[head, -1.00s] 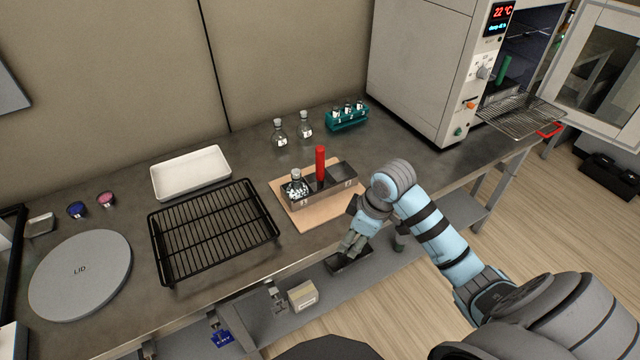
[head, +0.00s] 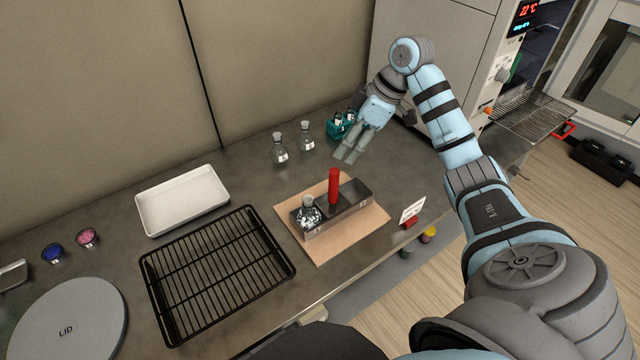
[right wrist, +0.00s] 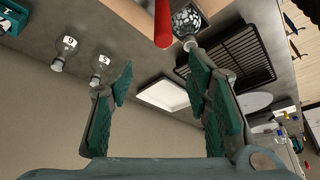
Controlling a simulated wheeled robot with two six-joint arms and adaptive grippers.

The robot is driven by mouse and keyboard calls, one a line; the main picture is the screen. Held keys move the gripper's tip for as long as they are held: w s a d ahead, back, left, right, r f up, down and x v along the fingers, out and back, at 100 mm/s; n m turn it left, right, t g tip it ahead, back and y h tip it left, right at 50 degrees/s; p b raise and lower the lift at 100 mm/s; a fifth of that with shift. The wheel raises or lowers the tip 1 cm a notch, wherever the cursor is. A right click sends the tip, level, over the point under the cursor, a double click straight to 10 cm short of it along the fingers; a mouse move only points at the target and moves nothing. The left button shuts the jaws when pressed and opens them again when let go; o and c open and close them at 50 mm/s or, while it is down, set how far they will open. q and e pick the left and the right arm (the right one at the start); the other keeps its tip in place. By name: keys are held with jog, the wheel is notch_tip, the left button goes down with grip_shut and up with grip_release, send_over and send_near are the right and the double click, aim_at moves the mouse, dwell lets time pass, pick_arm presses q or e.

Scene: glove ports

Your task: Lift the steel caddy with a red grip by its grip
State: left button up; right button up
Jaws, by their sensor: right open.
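The steel caddy (head: 345,219) stands on a tan board (head: 372,226) on the bench, with its red grip (head: 334,186) upright at its middle. A glass flask (head: 308,214) sits in its left compartment. My right gripper (head: 347,156) is open and empty, above the bench behind and slightly right of the grip, apart from it. In the right wrist view the red grip (right wrist: 163,22) shows at the top, beyond the open fingers (right wrist: 160,90), with the flask (right wrist: 186,22) beside it. My left gripper is not in view.
Two flasks (head: 279,150) and a teal vial rack (head: 340,127) stand behind the caddy. A black wire rack (head: 215,270) and a white tray (head: 182,200) lie to its left. A small sign (head: 412,209) stands right of the board. The oven (head: 425,40) is at the back right.

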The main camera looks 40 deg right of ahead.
aim_at(334, 172)
jog(key=x, duration=0.3)
jog(key=s+x, duration=0.1)
jog(key=x, duration=0.2)
jog(key=shift+s+a+f, duration=0.1)
jog(key=shift+a+f, duration=0.15)
jog(key=shift+f, duration=0.25)
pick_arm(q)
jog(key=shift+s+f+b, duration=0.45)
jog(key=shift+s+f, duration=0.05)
pick_arm(e)
jog(key=x, duration=0.6)
jog(key=shift+w+d+f, duration=0.25)
jog(key=shift+d+f, duration=0.05)
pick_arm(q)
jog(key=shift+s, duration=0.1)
pick_arm(e)
grip_shut()
